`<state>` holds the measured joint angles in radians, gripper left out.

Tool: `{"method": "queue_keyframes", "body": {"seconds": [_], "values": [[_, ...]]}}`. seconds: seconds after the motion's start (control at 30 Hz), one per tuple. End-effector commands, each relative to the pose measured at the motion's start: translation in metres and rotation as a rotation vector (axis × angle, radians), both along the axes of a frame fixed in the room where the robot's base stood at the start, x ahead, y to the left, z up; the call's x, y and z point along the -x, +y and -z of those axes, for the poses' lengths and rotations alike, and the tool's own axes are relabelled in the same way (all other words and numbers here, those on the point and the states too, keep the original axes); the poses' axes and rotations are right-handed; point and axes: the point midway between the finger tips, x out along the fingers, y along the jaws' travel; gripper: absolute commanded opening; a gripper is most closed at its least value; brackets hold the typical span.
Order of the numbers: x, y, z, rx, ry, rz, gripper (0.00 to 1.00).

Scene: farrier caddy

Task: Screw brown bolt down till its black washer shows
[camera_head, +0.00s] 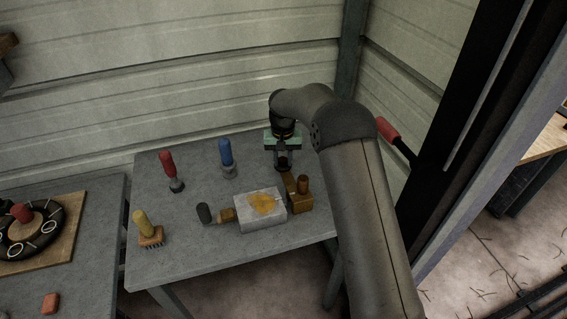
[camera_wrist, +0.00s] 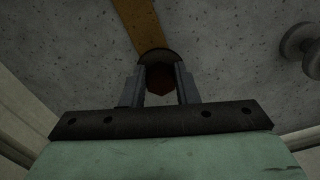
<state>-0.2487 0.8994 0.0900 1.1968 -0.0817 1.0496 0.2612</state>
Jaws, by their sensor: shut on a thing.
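A brown strip (camera_wrist: 138,22) runs from there across the grey table. The held piece is mostly hidden there by the fingers.
A grey box (camera_head: 246,217) with an orange patch lies left of the brown block. A blue-handled tool (camera_head: 226,152), a red-handled tool (camera_head: 168,164) and a yellow-handled brush (camera_head: 144,224) stand on the grey table (camera_head: 195,245). A corrugated wall is close behind.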

Motion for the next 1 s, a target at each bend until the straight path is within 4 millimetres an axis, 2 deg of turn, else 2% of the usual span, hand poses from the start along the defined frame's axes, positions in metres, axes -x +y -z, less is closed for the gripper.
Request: {"method": "queue_keyframes", "body": {"seconds": [0.13, 0.37, 0.4, 0.47, 0.5, 0.83, 1.0], "values": [[-0.001, 0.001, -0.001, 0.000, -0.003, 0.075, 0.04], [-0.001, 0.001, -0.001, -0.001, -0.003, 0.077, 0.04], [-0.001, 0.001, -0.002, -0.001, -0.003, 0.077, 0.30], [-0.001, 0.001, -0.002, -0.001, -0.003, 0.077, 0.47], [-0.001, 0.001, -0.001, -0.001, -0.002, 0.077, 0.49], [-0.001, 0.001, -0.004, -0.001, -0.003, 0.076, 0.49], [-0.001, 0.001, -0.028, -0.002, -0.005, 0.076, 0.49]]}}
